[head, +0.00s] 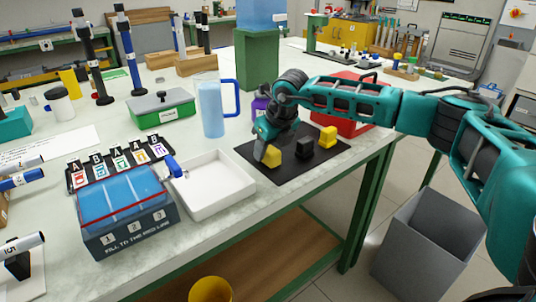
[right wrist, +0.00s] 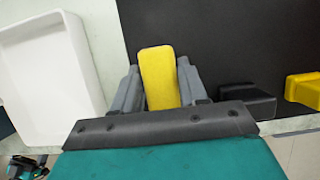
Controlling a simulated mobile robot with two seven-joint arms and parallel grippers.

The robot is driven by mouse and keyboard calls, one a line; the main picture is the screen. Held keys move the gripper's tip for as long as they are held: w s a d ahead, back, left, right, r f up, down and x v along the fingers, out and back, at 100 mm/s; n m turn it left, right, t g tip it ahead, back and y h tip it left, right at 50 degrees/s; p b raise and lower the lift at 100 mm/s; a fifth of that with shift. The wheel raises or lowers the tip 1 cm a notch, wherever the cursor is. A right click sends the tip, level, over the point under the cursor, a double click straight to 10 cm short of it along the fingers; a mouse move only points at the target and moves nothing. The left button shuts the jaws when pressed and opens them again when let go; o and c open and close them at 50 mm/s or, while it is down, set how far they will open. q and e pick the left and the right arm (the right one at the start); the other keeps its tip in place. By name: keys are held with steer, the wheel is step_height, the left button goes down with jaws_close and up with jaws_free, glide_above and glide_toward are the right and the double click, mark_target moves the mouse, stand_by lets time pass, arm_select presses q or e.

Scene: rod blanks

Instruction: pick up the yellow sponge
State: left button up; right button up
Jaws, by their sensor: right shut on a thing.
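The yellow sponge (head: 274,156) is at the left part of the black mat (head: 285,178). In the right wrist view the sponge (right wrist: 159,76) is a rounded yellow block between the two grey fingers. My right gripper (head: 266,149) reaches down over it from the right and is shut on it. The right gripper (right wrist: 159,88) hides the sponge's near end. I cannot tell whether the sponge touches the mat. My left gripper is not in view.
On the mat, right of the sponge, are a black block (head: 304,149) and another yellow block (head: 328,136). A white tray (head: 212,207) lies left of the mat. The table's front edge is close.

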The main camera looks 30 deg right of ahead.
steer(key=shift+c, duration=1.4)
steer(key=shift+r, duration=0.1)
step_height(320, 180, up, 20)
steer(key=p, duration=0.3)
